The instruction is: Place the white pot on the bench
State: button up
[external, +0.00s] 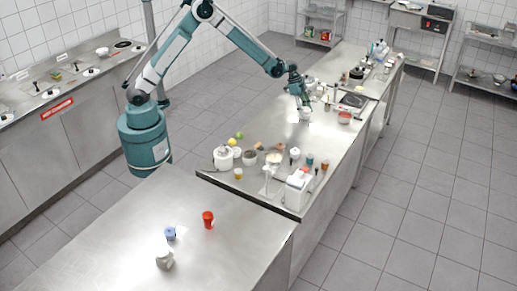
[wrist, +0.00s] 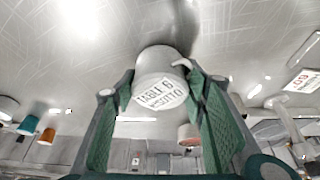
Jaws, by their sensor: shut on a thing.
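A white pot (wrist: 160,72) with a label reading "TABLE 6 RISOTTO" and a side handle sits between my gripper's green fingers in the wrist view. My gripper (wrist: 162,105) is shut on it. In the external view my gripper (external: 303,100) is over the long steel counter, and the white pot (external: 304,115) shows small below it. I cannot tell whether the pot touches the counter. A steel bench (external: 105,235) stands in the foreground; another bench (external: 85,140) with a red label runs along the left wall.
The long counter (external: 235,155) carries several jars, cups and a white scale-like machine (external: 298,187) at its near end. A red cup (external: 208,219), a blue cup (external: 170,233) and a grey-white jug (external: 165,259) stand on the foreground bench. Its left part is clear.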

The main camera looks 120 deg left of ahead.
jog(key=o, duration=1)
jog(key=shift+o, duration=0.2)
jog(key=shift+r, duration=0.15)
jog(key=v, duration=1.2)
